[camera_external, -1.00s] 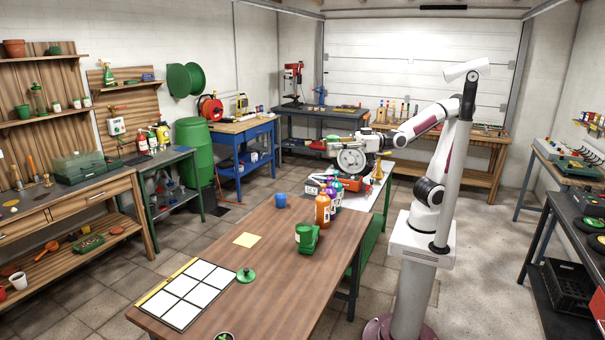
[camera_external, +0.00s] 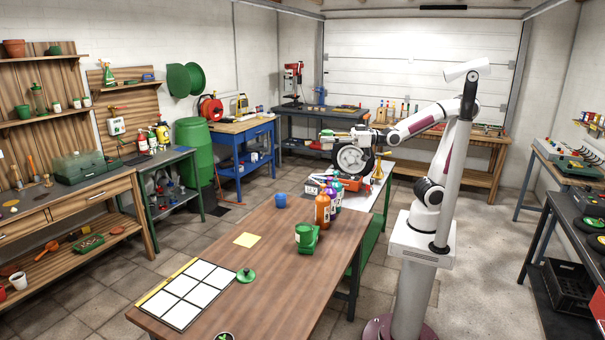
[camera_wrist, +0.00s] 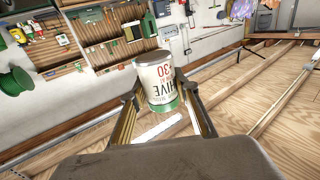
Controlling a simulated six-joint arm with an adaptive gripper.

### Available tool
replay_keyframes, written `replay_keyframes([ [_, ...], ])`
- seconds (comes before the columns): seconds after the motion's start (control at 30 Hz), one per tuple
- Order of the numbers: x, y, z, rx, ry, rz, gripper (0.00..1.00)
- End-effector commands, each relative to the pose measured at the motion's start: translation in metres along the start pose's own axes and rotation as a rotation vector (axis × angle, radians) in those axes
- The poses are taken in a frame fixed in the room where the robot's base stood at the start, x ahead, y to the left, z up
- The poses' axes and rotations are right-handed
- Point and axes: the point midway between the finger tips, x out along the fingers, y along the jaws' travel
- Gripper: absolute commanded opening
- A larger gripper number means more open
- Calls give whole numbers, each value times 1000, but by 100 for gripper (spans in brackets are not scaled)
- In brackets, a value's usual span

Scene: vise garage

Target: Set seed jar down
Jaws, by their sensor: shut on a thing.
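My gripper (camera_wrist: 160,108) is shut on the seed jar (camera_wrist: 158,84) in the wrist view. The jar has a white label with dark and red print that appears upside down, a green band at its lower end in the picture, and a brownish top end. The fingers are on both sides near the green end.
A yellow sheet (camera_external: 247,240), blue cup (camera_external: 280,201) and several bottles (camera_external: 322,210) stand farther back. Bare tabletop lies between.

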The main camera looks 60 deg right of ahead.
Motion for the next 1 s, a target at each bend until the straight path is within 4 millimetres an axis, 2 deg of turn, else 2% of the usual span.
replay_keyframes([
  [0.1, -1, 29, -1, -2, 2, 58, 9],
  [0.47, -13, 108, -2, -8, 4, 219, 9],
  [1.0, -53, 219, -5, -18, 7, 462, 9],
])
